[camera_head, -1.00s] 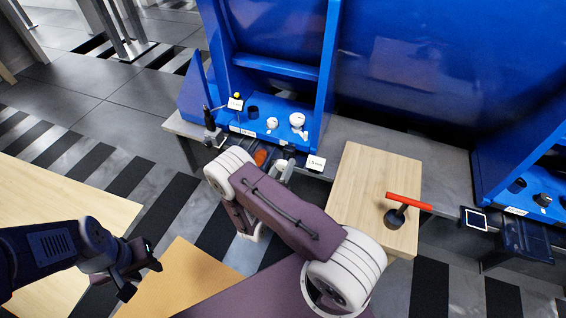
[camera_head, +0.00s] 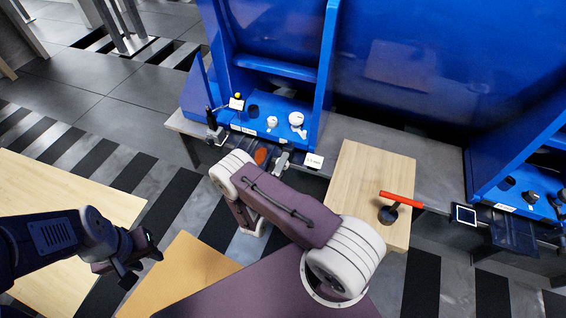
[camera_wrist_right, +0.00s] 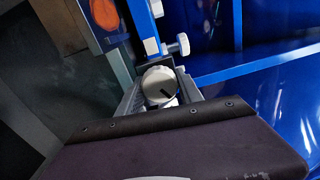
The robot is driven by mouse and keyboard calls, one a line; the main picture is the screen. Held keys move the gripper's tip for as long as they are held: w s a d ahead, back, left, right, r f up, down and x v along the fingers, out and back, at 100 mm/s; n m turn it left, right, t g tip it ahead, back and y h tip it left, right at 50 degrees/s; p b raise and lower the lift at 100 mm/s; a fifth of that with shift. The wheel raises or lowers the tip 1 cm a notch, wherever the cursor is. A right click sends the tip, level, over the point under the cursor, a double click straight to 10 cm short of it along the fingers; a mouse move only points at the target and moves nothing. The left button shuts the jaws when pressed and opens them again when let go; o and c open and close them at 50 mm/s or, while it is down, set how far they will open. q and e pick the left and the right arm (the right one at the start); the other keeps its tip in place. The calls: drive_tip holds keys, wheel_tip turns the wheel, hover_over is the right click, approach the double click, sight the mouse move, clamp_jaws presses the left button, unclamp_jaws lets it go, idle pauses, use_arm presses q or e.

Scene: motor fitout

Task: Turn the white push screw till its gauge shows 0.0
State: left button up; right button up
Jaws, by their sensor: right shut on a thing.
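The white push screw (camera_wrist_right: 160,82) shows in the right wrist view as a round white knob with a dark mark on its face. My right gripper (camera_wrist_right: 160,92) is shut on it, with a finger on either side. In the head view my right gripper (camera_head: 280,163) is small and partly hidden behind my own arm, at the front of the blue station. A small white gauge display (camera_head: 314,161) stands just right of it; its figures are too small to read surely. My left gripper (camera_head: 145,265) is open and empty at the lower left.
The blue station (camera_head: 325,75) rises behind, with white and dark round parts on its shelf. An orange disc (camera_head: 262,156) lies beside the right gripper. A red-handled tool (camera_head: 400,200) stands on a wooden board (camera_head: 365,165) at right. A wooden table (camera_head: 60,205) is at left.

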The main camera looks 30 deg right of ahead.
drive_tip(key=n, duration=0.5)
drive_tip(key=shift+n+p, duration=0.3)
drive_tip(key=shift+p, duration=0.05)
drive_tip(key=n, duration=0.5)
drive_tip(key=shift+n, duration=0.4)
drive_tip(key=shift+n, duration=0.3)
drive_tip(key=o, duration=1.4)
drive_tip(key=shift+a+r, duration=0.1)
drive_tip(key=shift+a, duration=0.05)
drive_tip(key=p+v, duration=0.3)
drive_tip(key=v, duration=0.6)
